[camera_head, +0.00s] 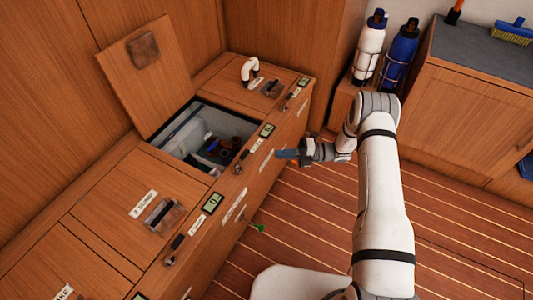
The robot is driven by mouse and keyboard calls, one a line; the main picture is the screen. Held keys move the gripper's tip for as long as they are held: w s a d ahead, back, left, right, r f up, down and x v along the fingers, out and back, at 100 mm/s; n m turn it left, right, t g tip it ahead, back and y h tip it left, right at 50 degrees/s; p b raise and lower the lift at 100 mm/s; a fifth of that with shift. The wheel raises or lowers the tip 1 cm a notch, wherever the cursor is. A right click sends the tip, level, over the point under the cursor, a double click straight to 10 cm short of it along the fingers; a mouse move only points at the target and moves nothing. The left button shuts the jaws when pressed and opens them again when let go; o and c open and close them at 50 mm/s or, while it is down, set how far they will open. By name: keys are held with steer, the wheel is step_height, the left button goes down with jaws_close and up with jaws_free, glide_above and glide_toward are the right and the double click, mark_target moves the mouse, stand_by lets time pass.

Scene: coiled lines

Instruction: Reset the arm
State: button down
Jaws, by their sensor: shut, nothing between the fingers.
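My arm (384,210) rises from the bottom right and bends left at its elbow. My gripper (283,154) points left, in front of the face of the wooden locker row. Its fingers are together and I see nothing held between them. From this angle I cannot tell how far it is from the locker front.
An open compartment (240,122) in the wooden locker holds dark and pale items; its lid (138,75) leans back against the wall. A white bottle (370,47) and a blue bottle (400,52) stand behind my arm. A cabinet (470,100) is at right.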

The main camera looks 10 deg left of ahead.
steer(key=shift+w+v, duration=0.25)
steer(key=shift+v, duration=0.8)
steer(key=shift+w+v, duration=0.2)
steer(key=shift+v, duration=0.85)
steer(key=s+d+r+n+h+p, duration=0.25)
steer(key=r+n+p, duration=0.25)
steer(key=r, duration=0.7)
steer(key=s+d+r+n+h+p, duration=0.1)
steer(key=s+r+n+h+p, duration=0.4)
steer(key=r, duration=0.7)
steer(key=s+d+r+n+h+p, duration=0.2)
steer(key=r+n+p, duration=0.3)
steer(key=r, duration=0.7)
steer(key=s+d+r+n+t+h+p, duration=0.3)
steer(key=s+d+r+n+p, duration=0.3)
steer(key=s+r+n, duration=0.3)
steer(key=s+d+r+n+t+h+p, duration=0.4)
steer(key=s+r+n, duration=0.5)
steer(key=r, duration=0.5)
steer(key=shift+s+d+r+h+p, duration=0.25)
steer(key=shift+s+d+h+p, duration=0.3)
steer(key=shift+d+p, duration=0.7)
